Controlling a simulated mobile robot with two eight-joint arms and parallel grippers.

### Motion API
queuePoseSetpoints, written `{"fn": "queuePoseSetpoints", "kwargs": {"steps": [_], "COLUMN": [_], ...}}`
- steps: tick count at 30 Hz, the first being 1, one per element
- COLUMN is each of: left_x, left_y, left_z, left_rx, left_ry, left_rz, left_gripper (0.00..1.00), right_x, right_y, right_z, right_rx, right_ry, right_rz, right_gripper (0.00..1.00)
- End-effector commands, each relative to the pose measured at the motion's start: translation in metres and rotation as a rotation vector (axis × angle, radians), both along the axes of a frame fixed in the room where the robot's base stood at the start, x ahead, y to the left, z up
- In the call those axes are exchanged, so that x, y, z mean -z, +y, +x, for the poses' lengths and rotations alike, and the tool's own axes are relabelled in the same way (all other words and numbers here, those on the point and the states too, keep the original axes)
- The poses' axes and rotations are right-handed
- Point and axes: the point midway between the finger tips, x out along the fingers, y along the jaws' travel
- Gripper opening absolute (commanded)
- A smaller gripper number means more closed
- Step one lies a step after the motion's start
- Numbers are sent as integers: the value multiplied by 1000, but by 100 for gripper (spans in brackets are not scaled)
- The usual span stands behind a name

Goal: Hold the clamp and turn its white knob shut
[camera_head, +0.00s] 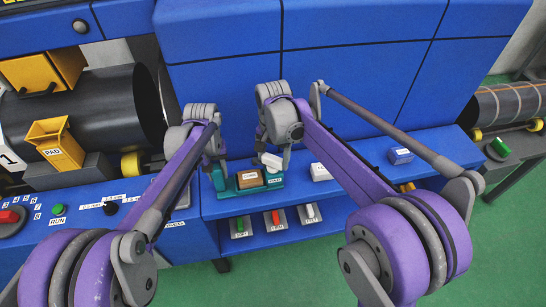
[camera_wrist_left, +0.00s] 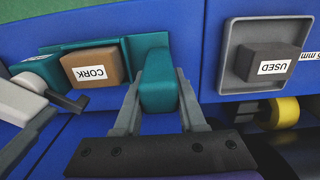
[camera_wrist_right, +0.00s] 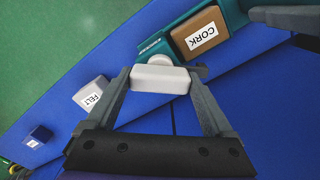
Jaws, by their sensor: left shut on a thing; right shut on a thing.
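The teal clamp (camera_head: 233,194) sits on the blue ledge with a brown CORK block (camera_head: 250,179) in it. In the left wrist view my left gripper (camera_wrist_left: 158,88) is shut on the clamp's upright teal end (camera_wrist_left: 158,75), one finger on each side. The white knob (camera_head: 271,161) is at the other end of the clamp. In the right wrist view my right gripper (camera_wrist_right: 160,82) is shut on the knob's white bar (camera_wrist_right: 160,79). The cork (camera_wrist_right: 200,36) lies between the clamp's ends. Any gap there is too small to tell in the head view.
A pale FELT block (camera_head: 320,172) and a blue block (camera_head: 400,156) stand to the right on the ledge. A grey tray (camera_wrist_left: 234,84) holds a dark USED block, left of the clamp in the head view. Several small items, one a switch (camera_head: 275,220), sit on the lower shelf.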

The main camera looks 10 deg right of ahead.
Motion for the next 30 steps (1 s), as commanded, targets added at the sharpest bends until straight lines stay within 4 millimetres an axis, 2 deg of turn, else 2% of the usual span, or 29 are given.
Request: {"fn": "queuePoseSetpoints", "kwargs": {"steps": [15,22,30], "left_x": [0,0,0], "left_y": [0,0,0], "left_z": [0,0,0], "left_rx": [0,0,0], "left_ry": [0,0,0], "left_rz": [1,1,1], "left_gripper": [0,0,0], "right_x": [-1,-1,-1], "right_y": [0,0,0], "right_z": [0,0,0], "right_rx": [-449,-574,-639], "right_ry": [-1,-1,-1], "right_rz": [1,1,1], "right_gripper": [0,0,0]}}
